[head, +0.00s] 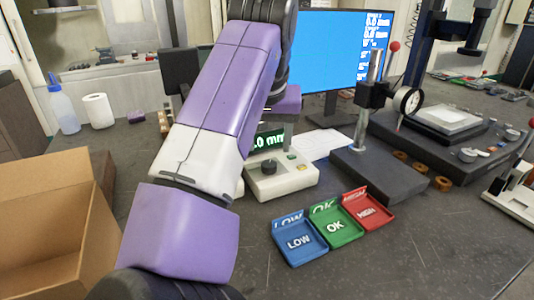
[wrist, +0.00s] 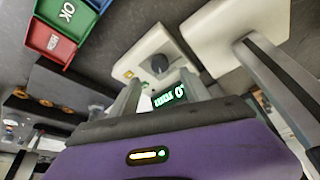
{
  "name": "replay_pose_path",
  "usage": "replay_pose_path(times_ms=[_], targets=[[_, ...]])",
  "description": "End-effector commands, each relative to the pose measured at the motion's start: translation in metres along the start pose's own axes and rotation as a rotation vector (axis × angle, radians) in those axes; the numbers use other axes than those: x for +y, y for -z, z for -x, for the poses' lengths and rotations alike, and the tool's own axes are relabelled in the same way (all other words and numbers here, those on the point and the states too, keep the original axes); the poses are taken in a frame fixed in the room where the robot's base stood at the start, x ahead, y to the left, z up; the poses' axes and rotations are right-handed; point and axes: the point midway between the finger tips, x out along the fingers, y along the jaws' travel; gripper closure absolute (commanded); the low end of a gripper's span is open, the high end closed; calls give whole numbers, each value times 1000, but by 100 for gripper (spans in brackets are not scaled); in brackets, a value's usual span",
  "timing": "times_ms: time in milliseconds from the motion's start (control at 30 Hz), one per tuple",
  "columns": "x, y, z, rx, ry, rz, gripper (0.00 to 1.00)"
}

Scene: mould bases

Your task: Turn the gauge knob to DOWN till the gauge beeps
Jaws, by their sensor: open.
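The gauge (head: 284,182) is a low white box with a dark round knob (head: 268,167) on top and a green-lit display (head: 268,140) behind it, partly covered by my arm. The readable part ends in "0 mm". In the wrist view, the knob (wrist: 159,63) and display (wrist: 168,97) appear upside down beyond my gripper (wrist: 160,85). My gripper is open, its two pale fingers apart with nothing between them. It hangs over the display side of the gauge, and the knob looks clear of the fingers. The DOWN mark cannot be read.
Blue LOW (head: 300,256), green OK (head: 348,238) and red HIGH (head: 382,222) trays stand in front. A dial stand (head: 375,170) is at right. An open cardboard box (head: 60,200) is at left.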

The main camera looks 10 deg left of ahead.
Motion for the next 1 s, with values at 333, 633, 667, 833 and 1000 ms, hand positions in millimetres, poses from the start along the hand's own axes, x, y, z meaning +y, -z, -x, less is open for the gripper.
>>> replay_pose_path(times_ms=[333, 633, 667, 833, 1000], targets=[[0, -1, -49, -4, 0, 0, 44], [0, -1, -74, -2, 0, -1, 44], [0, -1, -75, -1, 0, -1, 44], [0, -1, -75, -1, 0, -1, 44], [0, -1, -75, -1, 0, -1, 66]])
